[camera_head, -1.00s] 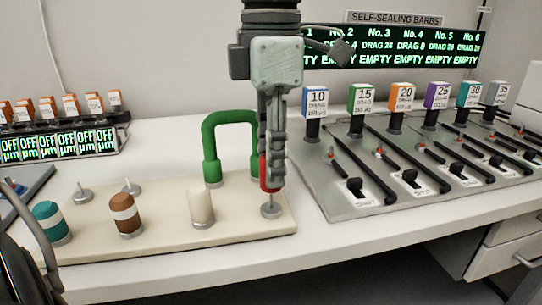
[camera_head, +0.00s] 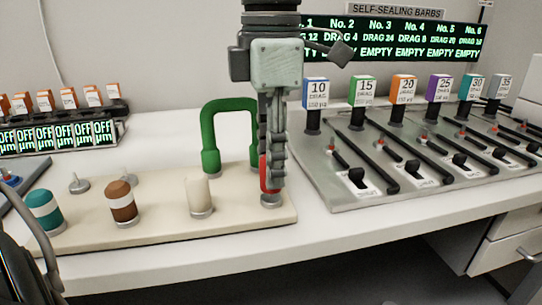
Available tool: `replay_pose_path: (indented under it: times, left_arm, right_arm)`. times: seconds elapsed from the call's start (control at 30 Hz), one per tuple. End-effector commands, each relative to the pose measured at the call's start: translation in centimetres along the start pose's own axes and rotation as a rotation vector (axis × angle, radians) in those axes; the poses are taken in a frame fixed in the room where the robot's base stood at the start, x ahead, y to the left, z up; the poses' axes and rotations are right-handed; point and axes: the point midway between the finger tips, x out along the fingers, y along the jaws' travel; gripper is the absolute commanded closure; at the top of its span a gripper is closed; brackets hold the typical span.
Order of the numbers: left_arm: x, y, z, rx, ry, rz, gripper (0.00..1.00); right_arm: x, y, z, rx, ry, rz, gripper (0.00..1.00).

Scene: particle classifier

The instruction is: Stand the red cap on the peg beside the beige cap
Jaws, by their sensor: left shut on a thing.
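My left gripper (camera_head: 275,181) hangs down from the top middle of the head view, over the front right corner of the cream board (camera_head: 160,229). It is shut on the red cap (camera_head: 264,176), which its fingers partly cover. The red cap is right above the rightmost peg (camera_head: 271,201), of which only the round grey base shows. I cannot tell whether the cap touches the peg. The beige cap (camera_head: 200,190) stands upright on its grey base just left of this peg. My right gripper is not in view.
A green arch handle (camera_head: 209,135) rises behind the gripper. A grey lever panel (camera_head: 345,202) lies to the right.

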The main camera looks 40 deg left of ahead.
Motion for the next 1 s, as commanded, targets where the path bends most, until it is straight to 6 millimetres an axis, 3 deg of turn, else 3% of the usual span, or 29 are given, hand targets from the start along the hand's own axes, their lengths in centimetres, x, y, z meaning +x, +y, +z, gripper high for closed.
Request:
replay_pose_path:
  times: [0.57, 0.6, 0.7, 0.77, 1.0]
  left_arm:
    - [1.5, 0.0, 0.0, 0.000, 0.000, 0.000, 0.97]
    - [1.4, 0.0, 0.0, 0.000, 0.000, 0.000, 0.64]
    - [1.4, 0.0, 0.0, 0.000, 0.000, 0.000, 0.51]
    - [1.4, 0.0, 0.0, 0.000, 0.000, 0.000, 0.44]
    - [1.4, 0.0, 0.0, 0.000, 0.000, 0.000, 0.44]
  right_arm:
    - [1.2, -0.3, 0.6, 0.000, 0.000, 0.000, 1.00]
    - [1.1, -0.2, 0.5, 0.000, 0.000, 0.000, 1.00]
    - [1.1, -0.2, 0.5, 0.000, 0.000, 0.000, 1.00]
    - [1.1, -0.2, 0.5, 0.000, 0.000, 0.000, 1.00]
    - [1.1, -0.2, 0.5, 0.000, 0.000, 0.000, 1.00]
